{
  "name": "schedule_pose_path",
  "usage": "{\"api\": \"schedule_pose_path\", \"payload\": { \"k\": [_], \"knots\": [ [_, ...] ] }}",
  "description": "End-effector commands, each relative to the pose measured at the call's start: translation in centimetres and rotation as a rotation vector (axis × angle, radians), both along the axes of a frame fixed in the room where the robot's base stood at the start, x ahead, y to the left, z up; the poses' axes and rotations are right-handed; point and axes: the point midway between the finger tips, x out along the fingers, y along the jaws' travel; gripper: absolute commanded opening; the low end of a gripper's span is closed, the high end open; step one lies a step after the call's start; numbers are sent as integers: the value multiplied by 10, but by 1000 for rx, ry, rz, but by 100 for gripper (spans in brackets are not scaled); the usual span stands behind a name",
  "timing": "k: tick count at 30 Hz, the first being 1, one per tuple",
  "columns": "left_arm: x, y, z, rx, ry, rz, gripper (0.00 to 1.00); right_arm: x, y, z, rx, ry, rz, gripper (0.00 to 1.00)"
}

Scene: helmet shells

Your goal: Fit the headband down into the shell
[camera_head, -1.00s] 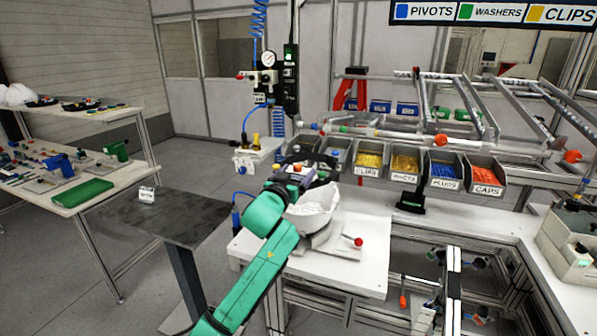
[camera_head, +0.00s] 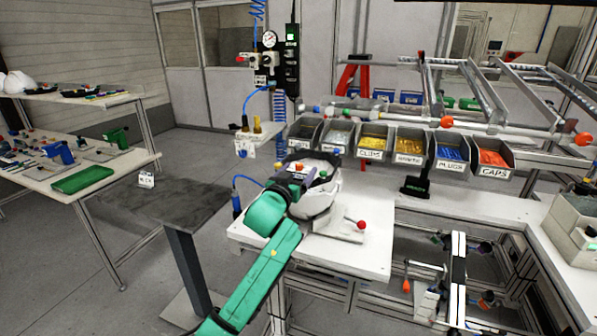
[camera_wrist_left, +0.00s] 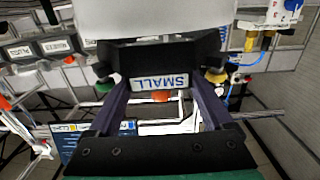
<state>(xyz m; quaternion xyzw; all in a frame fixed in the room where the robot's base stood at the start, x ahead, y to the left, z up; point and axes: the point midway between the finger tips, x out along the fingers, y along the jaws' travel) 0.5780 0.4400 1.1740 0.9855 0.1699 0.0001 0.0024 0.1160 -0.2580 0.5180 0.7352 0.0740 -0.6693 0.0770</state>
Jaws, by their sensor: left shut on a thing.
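My left gripper (camera_wrist_left: 160,105) is shut on the black headband (camera_wrist_left: 165,52), which bears a label reading SMALL. In the head view my green left arm reaches up to the headband (camera_head: 328,158) at the white helmet shell (camera_head: 322,200). The headband is at the top of the shell, and its dark rim shows around the opening. The wrist hides part of both, so I cannot tell how deep the headband sits. The white shell also fills the top of the left wrist view (camera_wrist_left: 155,18). My right gripper is not in view.
The shell rests on a fixture with a red knob (camera_head: 361,225) on a white bench (camera_head: 370,262). A row of labelled parts bins (camera_head: 410,160) stands behind. A dark stand (camera_head: 190,212) is at the left. The bench's front right is clear.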

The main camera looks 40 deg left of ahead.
Motion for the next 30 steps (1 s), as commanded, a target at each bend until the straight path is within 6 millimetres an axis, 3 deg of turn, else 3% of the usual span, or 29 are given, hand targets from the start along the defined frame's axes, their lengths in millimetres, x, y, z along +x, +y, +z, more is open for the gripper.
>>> {"api": "schedule_pose_path", "payload": {
  "k": [30],
  "knots": [
    [0, 0, 1, 0, -1, 0, 26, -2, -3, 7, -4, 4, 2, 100]
  ]
}}
